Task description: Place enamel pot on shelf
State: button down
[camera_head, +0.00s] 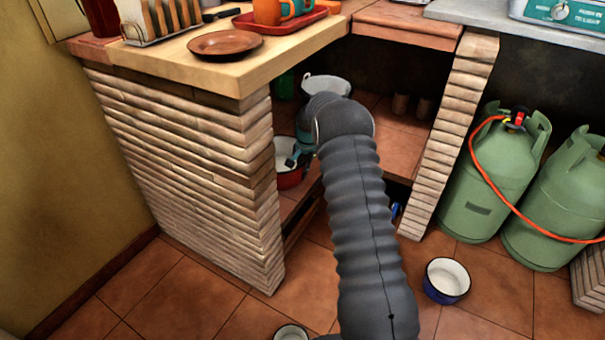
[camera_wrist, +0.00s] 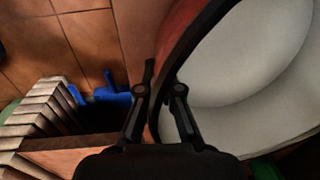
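The enamel pot (camera_head: 289,175), red outside with a dark rim and white inside, is in the lower space under the wooden counter. In the wrist view its white inside (camera_wrist: 245,60) fills the right side. My gripper (camera_head: 300,152) is at the pot's rim. In the wrist view my gripper (camera_wrist: 160,75) has one finger outside the pot's wall and one inside, drawn close on the rim. The pot's lower part is partly hidden by the brick pillar and my arm. The shelf (camera_head: 395,125) is a tiled surface under the counter.
A pale bowl (camera_head: 327,86) and brown cups (camera_head: 412,107) stand on the shelf. Brick pillars (camera_head: 455,130) flank the opening. A blue-and-white pot (camera_head: 446,281) and another bowl (camera_head: 291,333) are on the floor. Green gas cylinders (camera_head: 497,175) stand right.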

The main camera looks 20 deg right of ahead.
jog(key=shift+f, duration=0.15)
jog(key=shift+f, duration=0.15)
jog(key=c, duration=1.3)
grip_release()
jog(key=r, duration=0.8)
jog(key=s+d+r, duration=0.1)
jog(key=r, duration=0.3)
jog(key=shift+r, duration=0.1)
